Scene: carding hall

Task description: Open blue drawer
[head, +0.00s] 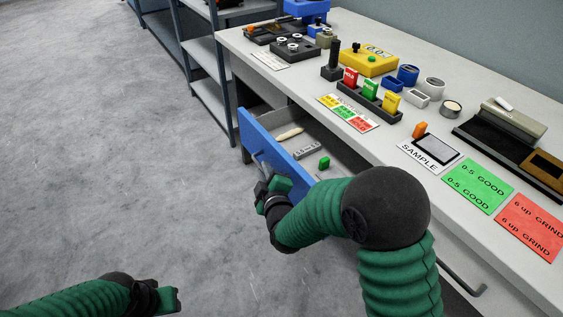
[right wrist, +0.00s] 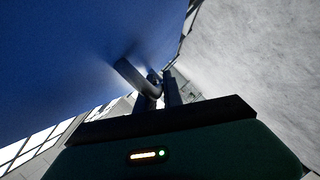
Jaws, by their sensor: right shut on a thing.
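The blue drawer (head: 275,143) stands pulled out from under the white bench in the head view. Inside it I see a pale wooden-looking piece, a grey block and a small green block. My right gripper (head: 266,178) is at the outer face of the blue front, shut on the drawer's handle. In the right wrist view the blue front (right wrist: 85,60) fills the left side, and the dark handle (right wrist: 136,78) runs into the jaws (right wrist: 160,88). My left gripper (head: 172,298) is low at the left, away from the drawer; its jaw opening is not clear.
The bench top (head: 395,137) carries a yellow scale (head: 369,61), a rack of coloured tags (head: 370,97), a sample card (head: 430,152), and green (head: 477,186) and red (head: 528,226) cards. Grey shelving (head: 210,60) stands behind the drawer. The floor (head: 120,150) at left is clear.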

